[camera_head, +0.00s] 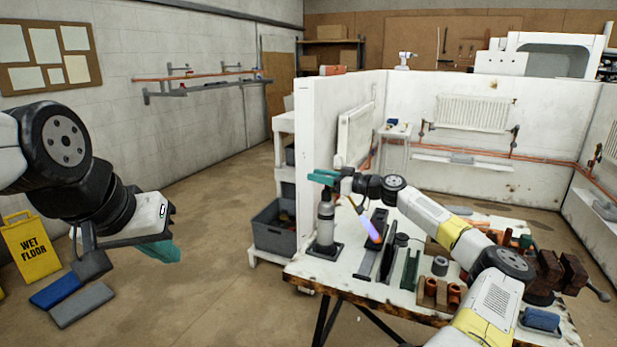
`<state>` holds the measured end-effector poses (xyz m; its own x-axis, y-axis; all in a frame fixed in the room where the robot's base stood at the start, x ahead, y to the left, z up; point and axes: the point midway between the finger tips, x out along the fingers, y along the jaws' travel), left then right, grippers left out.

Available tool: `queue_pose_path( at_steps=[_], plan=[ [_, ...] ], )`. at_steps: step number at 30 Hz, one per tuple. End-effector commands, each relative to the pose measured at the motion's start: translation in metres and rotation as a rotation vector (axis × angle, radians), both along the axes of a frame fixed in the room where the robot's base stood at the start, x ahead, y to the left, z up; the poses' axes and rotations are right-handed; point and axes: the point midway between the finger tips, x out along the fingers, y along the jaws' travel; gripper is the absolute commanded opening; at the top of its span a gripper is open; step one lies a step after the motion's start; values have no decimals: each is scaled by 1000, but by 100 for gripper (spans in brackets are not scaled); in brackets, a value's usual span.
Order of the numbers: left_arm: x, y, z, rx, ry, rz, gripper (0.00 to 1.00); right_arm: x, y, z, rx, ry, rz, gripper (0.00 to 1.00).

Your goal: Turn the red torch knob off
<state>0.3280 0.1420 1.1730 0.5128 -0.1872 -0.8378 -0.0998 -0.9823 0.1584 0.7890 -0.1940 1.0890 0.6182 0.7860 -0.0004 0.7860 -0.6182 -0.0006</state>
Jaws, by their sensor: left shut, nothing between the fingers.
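The torch (326,225) is a grey bottle standing upright in a dark base at the left end of the workbench (345,270). A blue-violet flame with an orange tip (373,231) shows to the right of the bottle, below a thin brass-coloured tube. My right gripper (323,176) has teal fingers and is right over the top of the torch. I cannot tell whether it touches the torch or how far its fingers are apart. The red knob cannot be made out. My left gripper (165,252) is shut and empty, over the floor at the left, far from the torch.
Dark stands, copper fittings (440,292), a vise (560,270) and a blue block (541,319) crowd the bench. A grey crate (273,228) stands left of the bench. A yellow wet floor sign (31,247) is at the far left.

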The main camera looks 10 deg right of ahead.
Motion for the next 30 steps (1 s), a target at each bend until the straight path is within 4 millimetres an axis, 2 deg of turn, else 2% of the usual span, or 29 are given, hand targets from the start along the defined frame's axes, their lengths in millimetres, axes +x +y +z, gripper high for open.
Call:
queue_pose_path(
  at_steps=[14, 20, 30],
  plan=[
    [0, 0, 0, 0, 0, 0, 0, 1, -1, 0, -3, -2, -67, 0],
    [0, 0, 0, 0, 0, 0, 0, 2, -3, 1, -6, -3, -198, 0],
    [0, 0, 0, 0, 0, 0, 0, 7, -9, 1, -13, -4, -510, 0]
  ],
)
